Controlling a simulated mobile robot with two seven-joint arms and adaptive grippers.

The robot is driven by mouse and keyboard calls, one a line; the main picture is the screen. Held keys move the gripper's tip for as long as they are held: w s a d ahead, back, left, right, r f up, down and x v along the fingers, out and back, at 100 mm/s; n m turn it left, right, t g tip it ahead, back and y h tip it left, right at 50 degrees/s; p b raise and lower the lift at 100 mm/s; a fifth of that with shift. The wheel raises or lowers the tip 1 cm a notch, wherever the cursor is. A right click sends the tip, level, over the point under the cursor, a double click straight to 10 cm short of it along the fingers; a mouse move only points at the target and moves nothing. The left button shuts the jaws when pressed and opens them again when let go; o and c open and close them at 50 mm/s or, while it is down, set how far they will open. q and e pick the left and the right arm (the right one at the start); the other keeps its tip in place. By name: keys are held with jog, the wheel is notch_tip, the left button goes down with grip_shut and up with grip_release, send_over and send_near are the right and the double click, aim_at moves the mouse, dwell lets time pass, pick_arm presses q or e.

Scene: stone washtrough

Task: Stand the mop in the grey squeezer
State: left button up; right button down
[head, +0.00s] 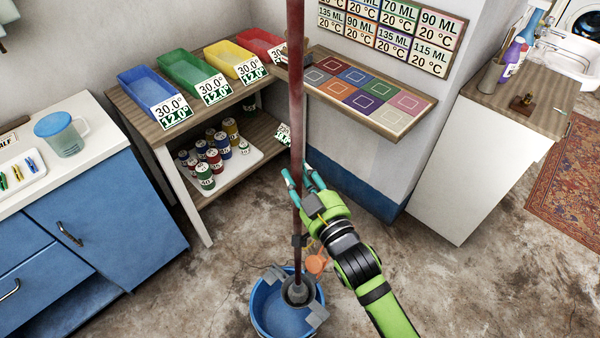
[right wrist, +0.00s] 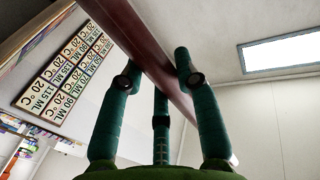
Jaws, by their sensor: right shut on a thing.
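The mop (head: 296,130) is a long dark red pole that stands nearly upright and runs out of the top of the head view. My right gripper (head: 301,180) is shut on the pole, with its teal fingers around it. In the right wrist view the pole (right wrist: 135,38) crosses slantwise between the fingers (right wrist: 160,90). The grey squeezer (head: 312,316) sits in a blue bucket (head: 262,312) on the floor. The pole's lower end meets the round grey part of the squeezer; I cannot tell how deep it sits. My left gripper is not in view.
A wooden shelf (head: 225,185) with coloured bins and several small cans stands behind left. A blue cabinet (head: 110,210) is at the left. A wall ledge with coloured squares (head: 415,103) and a white counter (head: 440,165) are right. Floor around the bucket is clear.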

jog(key=shift+f, duration=0.25)
jog(key=c, duration=0.8)
grip_release()
jog(key=shift+f, duration=0.25)
jog(key=v, duration=1.2)
jog(key=s+d+f+g+h, duration=0.2)
jog(key=d+f, duration=0.1)
jog(key=f, duration=0.8)
jog(key=s+d+f+m+g+h, duration=0.1)
jog(key=s+d+f+g, duration=0.15)
jog(key=f, duration=0.85)
jog(key=s+d+f+g+h, duration=0.1)
jog(key=d+f+g+h, duration=0.1)
jog(key=f, duration=0.9)
jog(key=s+d+f+g+h, duration=0.1)
jog(key=s+d+f+g, duration=0.2)
jog(key=s+f, duration=0.3)
jog(key=s+d+f+m+g+h, duration=0.1)
jog(key=s+d+f+g, duration=0.2)
jog(key=s+f, duration=0.3)
jog(key=s+d+f+g+h, duration=0.1)
jog(key=s+d+f+g, duration=0.2)
jog(key=s, duration=1.1)
jog(key=shift+s+f+m, duration=0.15)
jog(key=shift+f+m, duration=0.05)
jog(key=shift+f, duration=0.65)
jog(key=shift+s+f+m, duration=0.1)
jog(key=shift+f+m, duration=0.1)
jog(key=shift+f, duration=0.65)
